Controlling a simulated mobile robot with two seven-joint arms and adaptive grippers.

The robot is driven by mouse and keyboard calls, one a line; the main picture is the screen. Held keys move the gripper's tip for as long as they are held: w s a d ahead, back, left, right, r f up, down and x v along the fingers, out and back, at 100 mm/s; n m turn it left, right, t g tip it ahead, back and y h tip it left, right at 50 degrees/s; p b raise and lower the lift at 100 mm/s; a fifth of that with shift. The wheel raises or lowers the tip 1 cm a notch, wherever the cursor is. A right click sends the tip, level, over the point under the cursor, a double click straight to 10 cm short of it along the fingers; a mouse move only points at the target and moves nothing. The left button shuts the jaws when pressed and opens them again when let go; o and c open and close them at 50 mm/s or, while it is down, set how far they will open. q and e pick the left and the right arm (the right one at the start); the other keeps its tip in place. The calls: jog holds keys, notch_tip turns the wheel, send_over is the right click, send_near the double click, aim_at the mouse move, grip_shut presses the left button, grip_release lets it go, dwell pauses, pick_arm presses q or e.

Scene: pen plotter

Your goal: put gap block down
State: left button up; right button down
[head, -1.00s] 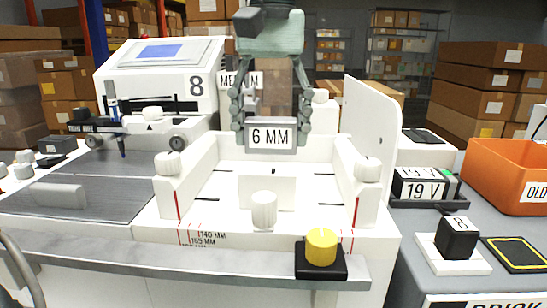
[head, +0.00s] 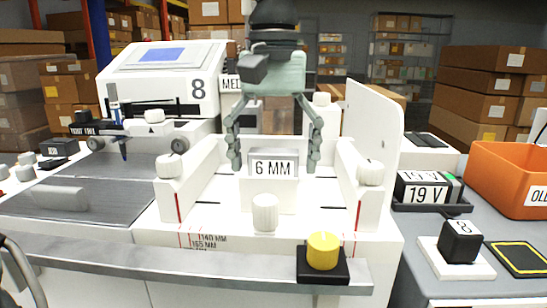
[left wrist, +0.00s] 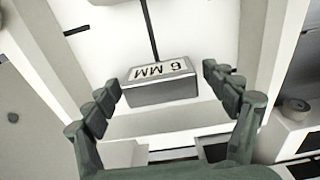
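The gap block (head: 273,163) is a grey block with a white "6 MM" label. In the head view it appears to sit on a white raised block (head: 272,195) in the middle of the white bay, label facing me. My left gripper (head: 275,158) is open, with one finger on each side of the gap block and a visible gap on both sides. The left wrist view also shows the gap block (left wrist: 160,82) between the spread fingers (left wrist: 163,88), touching neither. Its underside is hidden. My right gripper is not in view.
White side walls with round knobs (head: 370,172) flank the bay, and a tall white panel (head: 372,120) stands at right. A white knob (head: 265,212) and a yellow button (head: 322,250) are in front. The plotter carriage (head: 130,128) is at left, an orange bin (head: 512,178) at right.

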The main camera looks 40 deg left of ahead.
aim_at(274, 151)
pick_arm(q)
notch_tip(274, 151, up, 12)
jog(key=p, duration=0.1)
jog(key=shift+r, duration=0.15)
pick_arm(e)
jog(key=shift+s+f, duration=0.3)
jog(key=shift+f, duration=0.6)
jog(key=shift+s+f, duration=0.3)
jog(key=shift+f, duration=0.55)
